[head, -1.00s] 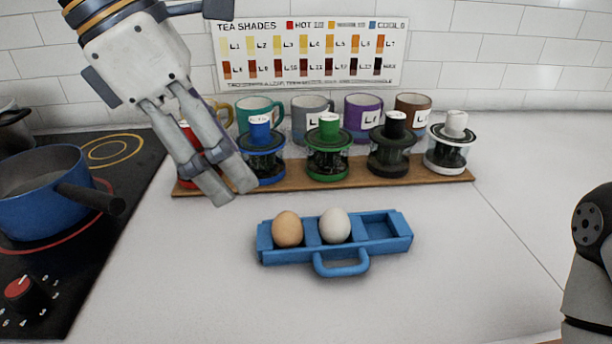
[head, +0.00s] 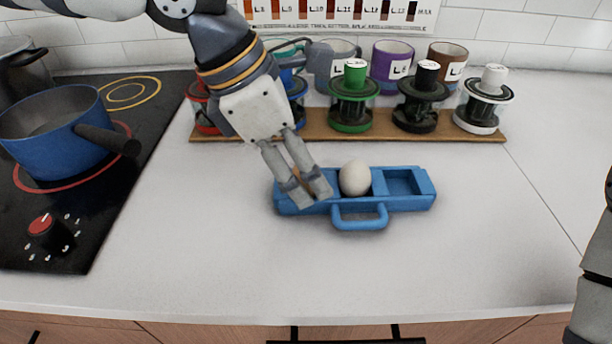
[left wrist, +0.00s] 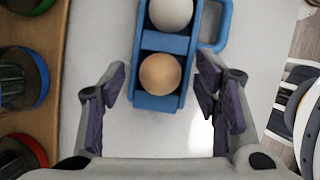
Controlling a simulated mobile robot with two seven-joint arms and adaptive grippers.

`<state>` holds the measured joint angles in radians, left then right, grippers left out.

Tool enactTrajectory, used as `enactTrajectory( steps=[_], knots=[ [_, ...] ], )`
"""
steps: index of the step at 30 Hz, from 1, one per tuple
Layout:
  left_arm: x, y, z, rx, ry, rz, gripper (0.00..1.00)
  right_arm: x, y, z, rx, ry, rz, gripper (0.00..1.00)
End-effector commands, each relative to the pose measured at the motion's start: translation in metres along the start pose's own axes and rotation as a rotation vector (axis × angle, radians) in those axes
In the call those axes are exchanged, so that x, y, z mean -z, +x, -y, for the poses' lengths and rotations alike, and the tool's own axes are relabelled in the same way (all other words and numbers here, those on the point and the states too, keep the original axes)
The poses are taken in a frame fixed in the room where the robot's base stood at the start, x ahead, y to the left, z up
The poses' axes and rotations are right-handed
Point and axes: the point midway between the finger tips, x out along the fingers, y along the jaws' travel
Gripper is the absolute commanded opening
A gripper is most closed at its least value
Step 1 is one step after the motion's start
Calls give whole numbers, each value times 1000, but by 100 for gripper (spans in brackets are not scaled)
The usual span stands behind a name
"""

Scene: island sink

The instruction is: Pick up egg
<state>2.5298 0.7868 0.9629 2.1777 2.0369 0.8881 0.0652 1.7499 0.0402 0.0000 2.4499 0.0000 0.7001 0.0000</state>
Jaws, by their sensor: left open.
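A brown egg (left wrist: 160,73) sits in the end compartment of a blue tray (head: 361,214). In the head view my left gripper hides most of the brown egg. A white egg (head: 355,178) sits in the middle compartment and also shows in the left wrist view (left wrist: 170,14). The other end compartment of the tray is empty. My left gripper (head: 306,193) is over the tray's left end. In the left wrist view its open fingers (left wrist: 163,100) stand on either side of the tray's end, with the brown egg between and slightly ahead of them.
A wooden board (head: 320,124) with several lidded jars stands behind the tray, with mugs behind it. A blue saucepan (head: 55,135) is on the black stove (head: 70,235) at left. The white counter (head: 470,260) in front is clear.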

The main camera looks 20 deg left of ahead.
Motion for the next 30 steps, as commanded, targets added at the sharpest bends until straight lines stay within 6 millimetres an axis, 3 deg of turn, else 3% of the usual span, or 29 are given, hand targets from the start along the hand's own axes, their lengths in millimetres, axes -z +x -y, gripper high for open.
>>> enactTrajectory(
  steps=[2, 7, 20, 25, 30],
  knots=[
    [0, 0, 0, -1, 0, 0, 56, 0, 0, 0, 0, 0, -1, 40],
    [0, -1, 0, -1, 1, 0, 25, 0, 0, 0, 0, 0, 0, 40],
    [-3, -6, 0, -2, 1, 2, 24, 0, 0, 0, 0, 0, 0, 40],
    [-14, -33, 0, -3, 2, 5, 24, 0, 0, 0, 0, 0, 0, 40],
    [-7, -86, 27, -6, 3, 8, 24, 0, 0, 0, 0, 0, -1, 40]
  ],
)
